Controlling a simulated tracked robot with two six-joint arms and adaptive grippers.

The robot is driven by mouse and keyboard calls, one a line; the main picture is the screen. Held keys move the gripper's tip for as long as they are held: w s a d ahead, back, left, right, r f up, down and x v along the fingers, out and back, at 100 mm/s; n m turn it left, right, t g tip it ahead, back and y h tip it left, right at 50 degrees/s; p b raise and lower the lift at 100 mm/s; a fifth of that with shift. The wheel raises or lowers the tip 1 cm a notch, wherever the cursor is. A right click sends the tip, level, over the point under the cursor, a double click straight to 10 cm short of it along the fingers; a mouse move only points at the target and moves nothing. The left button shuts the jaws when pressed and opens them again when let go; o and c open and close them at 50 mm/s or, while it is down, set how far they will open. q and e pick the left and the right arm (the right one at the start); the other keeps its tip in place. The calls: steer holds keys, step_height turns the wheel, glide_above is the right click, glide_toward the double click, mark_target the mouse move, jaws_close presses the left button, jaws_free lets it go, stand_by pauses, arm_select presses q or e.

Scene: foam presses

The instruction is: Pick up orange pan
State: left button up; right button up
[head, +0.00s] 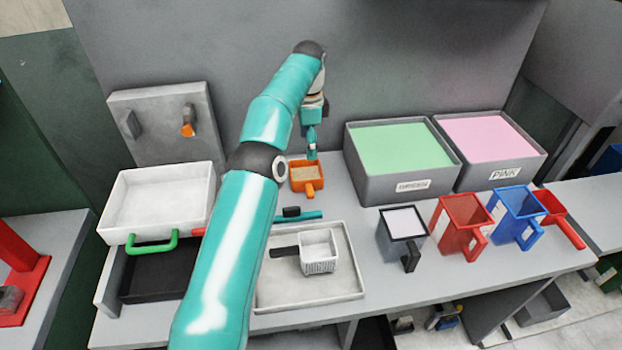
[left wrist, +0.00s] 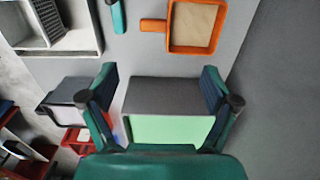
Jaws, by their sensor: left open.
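The orange pan (head: 307,187) is a small square pan with a short handle and tan contents. It rests on the grey bench, just left of the green-filled bin, with its handle towards the front. My left gripper (head: 312,152) is above the pan's back side in the head view. In the left wrist view the fingers (left wrist: 160,75) are open with nothing between them, and the pan (left wrist: 171,45) lies beyond them at the top, its handle pointing left. The pan is apart from the fingers in that view. My right gripper is not in view.
The green bin (head: 398,184) and pink bin (head: 490,176) stand at the back right. A teal-handled tool (head: 310,215) lies in front of the pan. A tray (head: 347,292) holds a white basket (head: 318,252). Grey, red and blue jugs (head: 518,216) stand at right.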

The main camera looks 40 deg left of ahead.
arm_select(q)
steer(key=b, duration=0.2)
glide_above(310, 188)
steer(key=f, duration=0.8)
steer(key=shift+w+a+f, duration=0.15)
steer(key=shift+a+f, duration=0.2)
steer(key=shift+f, duration=0.7)
steer(key=f, duration=0.3)
steer(key=shift+s+d+f, duration=0.3)
steer(key=shift+d+f, duration=0.05)
steer(key=shift+f, duration=0.65)
steer(key=shift+w, duration=0.1)
steer(key=c, duration=1.3)
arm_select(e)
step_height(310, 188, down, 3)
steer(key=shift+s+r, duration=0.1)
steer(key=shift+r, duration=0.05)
arm_select(q)
steer(key=shift+r, duration=0.1)
